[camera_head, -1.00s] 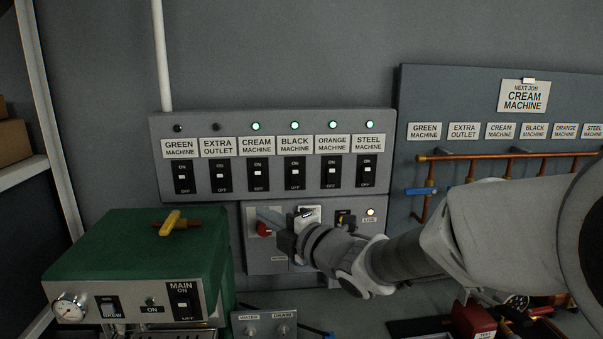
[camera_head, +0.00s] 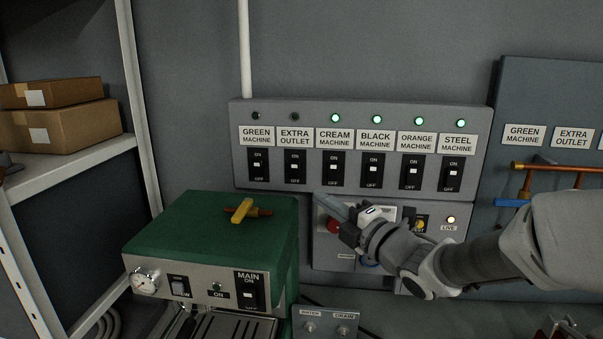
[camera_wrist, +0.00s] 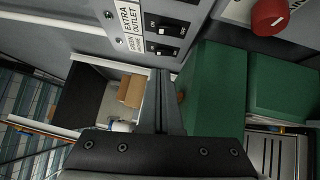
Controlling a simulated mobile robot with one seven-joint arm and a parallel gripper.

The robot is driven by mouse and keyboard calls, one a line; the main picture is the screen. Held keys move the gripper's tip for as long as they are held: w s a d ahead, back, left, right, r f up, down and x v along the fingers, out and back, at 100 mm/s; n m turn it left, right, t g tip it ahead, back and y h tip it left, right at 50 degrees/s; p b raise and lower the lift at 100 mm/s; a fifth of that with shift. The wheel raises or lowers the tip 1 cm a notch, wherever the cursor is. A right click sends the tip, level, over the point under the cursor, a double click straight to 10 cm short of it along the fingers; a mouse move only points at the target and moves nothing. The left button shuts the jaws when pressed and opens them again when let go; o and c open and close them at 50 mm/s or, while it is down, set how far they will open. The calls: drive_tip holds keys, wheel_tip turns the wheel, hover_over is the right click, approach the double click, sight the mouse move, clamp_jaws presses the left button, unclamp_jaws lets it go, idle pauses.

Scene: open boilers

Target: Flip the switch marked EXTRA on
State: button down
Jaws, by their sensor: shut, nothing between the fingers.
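The EXTRA OUTLET switch (camera_head: 295,167) is second from the left on the grey switch panel. It is black with a small pale rocker, whose position is too small to tell. Its lamp (camera_head: 294,117) above is dark. In the wrist view, the EXTRA OUTLET switch (camera_wrist: 168,27) is at the top, right of its label. My gripper (camera_head: 324,197) is shut and empty, below and slightly right of the switch, near the panel's lower edge. In the wrist view, my closed fingers (camera_wrist: 161,75) point up toward the GREEN MACHINE switch (camera_wrist: 160,49), apart from the EXTRA OUTLET switch.
The GREEN MACHINE switch (camera_head: 257,165) is left and the CREAM MACHINE switch (camera_head: 334,168) right. Its lamp (camera_head: 335,118) is green. A lower box has a red knob (camera_head: 333,226), close by my gripper. A green boiler machine (camera_head: 215,230) stands front left; boxes (camera_head: 70,130) sit on a shelf.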

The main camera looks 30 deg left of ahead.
drive_tip(key=p, duration=0.2)
approach(291, 167)
drive_tip(key=s+a, duration=0.1)
drive_tip(key=a, duration=0.3)
drive_tip(key=shift+w+a+r+p, duration=0.2)
drive_tip(key=shift+w+p, duration=0.05)
drive_tip(key=shift+w, duration=0.25)
drive_tip(key=shift+w+a+r+p, duration=0.2)
drive_tip(key=shift+w+p, duration=0.05)
drive_tip(key=shift+w, duration=0.25)
drive_tip(key=shift+w+a, duration=0.25)
drive_tip(key=shift+w, duration=0.55)
drive_tip(key=shift+w+r+m+h+p, duration=0.2)
drive_tip(key=shift+r+m+h+p, duration=0.1)
drive_tip(key=shift+p, duration=0.3)
drive_tip(key=shift+f, duration=0.15)
drive_tip(key=shift+s+b, duration=0.15)
drive_tip(key=shift+b, duration=0.2)
